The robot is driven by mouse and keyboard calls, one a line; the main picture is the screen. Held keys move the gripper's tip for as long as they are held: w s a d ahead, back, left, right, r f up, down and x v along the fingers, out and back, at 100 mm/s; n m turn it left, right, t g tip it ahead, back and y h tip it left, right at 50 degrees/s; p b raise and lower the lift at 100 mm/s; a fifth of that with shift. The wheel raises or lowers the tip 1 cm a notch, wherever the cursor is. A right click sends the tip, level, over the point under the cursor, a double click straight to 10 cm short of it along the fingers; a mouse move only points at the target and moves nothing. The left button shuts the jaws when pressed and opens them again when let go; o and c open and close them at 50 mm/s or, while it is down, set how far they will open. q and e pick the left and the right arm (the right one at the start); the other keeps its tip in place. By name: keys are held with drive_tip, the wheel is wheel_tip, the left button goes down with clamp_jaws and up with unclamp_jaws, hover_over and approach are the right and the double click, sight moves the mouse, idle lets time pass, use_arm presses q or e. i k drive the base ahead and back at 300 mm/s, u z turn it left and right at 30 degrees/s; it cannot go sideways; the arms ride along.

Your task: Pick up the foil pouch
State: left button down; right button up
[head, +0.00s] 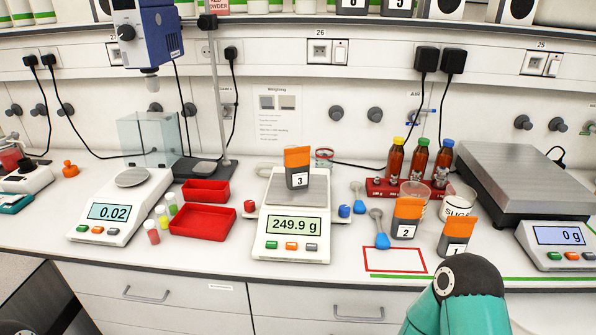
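Three grey pouches with orange tops and number labels are in the head view; I cannot tell which one the task means. Pouch 3 (297,168) stands upright on the middle balance (292,247), which reads 249.9 g. Pouch 2 (404,219) stands on the bench right of the balance. Pouch 1 (456,238) stands further right, near the front edge. A teal link of my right arm shows at the bottom, just in front of pouch 1. Neither gripper is in view, and no gripper touches a pouch.
A red-outlined rectangle (395,260) on the bench is empty. A large scale (530,180) stands right; red trays (203,219) and another balance (125,207) stand left.

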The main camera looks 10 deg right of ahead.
sight(297, 159)
drive_tip(key=u, duration=2.4)
drive_tip(key=i, duration=0.1)
drive_tip(key=z, duration=3.6)
drive_tip(key=k, duration=1.3)
drive_tip(key=u, duration=1.1)
drive_tip(key=i, duration=1.05)
